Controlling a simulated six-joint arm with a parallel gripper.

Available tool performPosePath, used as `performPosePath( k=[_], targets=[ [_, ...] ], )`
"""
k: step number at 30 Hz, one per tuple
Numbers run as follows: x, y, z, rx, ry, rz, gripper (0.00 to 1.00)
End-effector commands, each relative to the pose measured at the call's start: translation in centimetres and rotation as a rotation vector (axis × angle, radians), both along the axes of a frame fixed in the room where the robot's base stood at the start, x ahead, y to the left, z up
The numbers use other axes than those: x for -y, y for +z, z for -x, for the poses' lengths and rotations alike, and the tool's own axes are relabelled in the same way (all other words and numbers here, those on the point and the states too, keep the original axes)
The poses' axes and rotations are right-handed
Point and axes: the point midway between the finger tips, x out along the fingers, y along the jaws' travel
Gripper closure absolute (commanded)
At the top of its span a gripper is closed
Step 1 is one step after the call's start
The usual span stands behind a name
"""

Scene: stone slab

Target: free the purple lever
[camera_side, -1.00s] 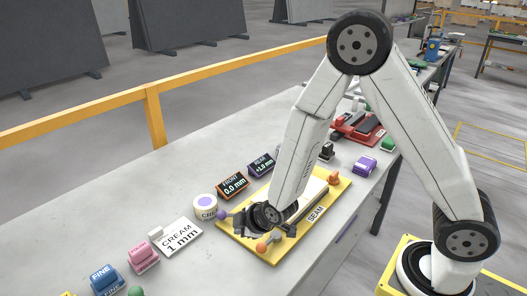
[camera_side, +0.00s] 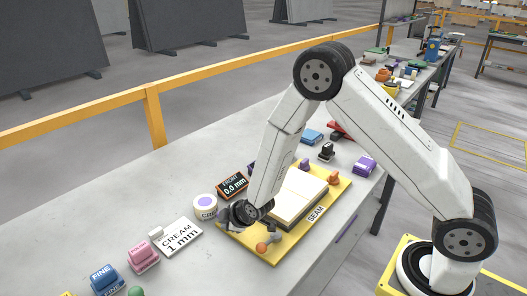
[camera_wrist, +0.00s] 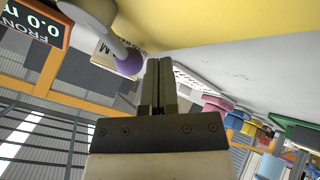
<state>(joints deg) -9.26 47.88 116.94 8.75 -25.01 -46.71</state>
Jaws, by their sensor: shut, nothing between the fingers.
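The yellow SEAM board (camera_side: 279,255) carries a pale slab (camera_side: 297,195). A purple lever (camera_side: 304,163) shows at the board's far edge in the side view. In the wrist view a purple lever tip (camera_wrist: 128,62) on a pale stem is close to the left of my fingertips; I cannot tell whether they touch. My gripper (camera_wrist: 160,64) is shut and empty. In the side view my gripper (camera_side: 230,222) is low over the board's left corner and hides the lever there. Orange levers stand at the near corner (camera_side: 264,247) and right corner (camera_side: 333,178).
The FRONT display (camera_side: 232,186) and the cream tin (camera_side: 205,206) stand close beside the gripper. The CREAM 1 mm card (camera_side: 177,236), a pink block (camera_side: 143,256) and a blue FINE block (camera_side: 107,279) lie to the left. A purple block (camera_side: 364,165) sits right of the board.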

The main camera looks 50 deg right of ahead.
Motion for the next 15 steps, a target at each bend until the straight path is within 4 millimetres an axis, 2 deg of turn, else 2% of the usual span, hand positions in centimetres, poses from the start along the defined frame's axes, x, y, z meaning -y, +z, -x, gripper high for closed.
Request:
performPosePath(
  k=[15],
  targets=[
    [0.4,0.1,-0.52,-0.001,0.0,0.001,1.0]
  ],
)
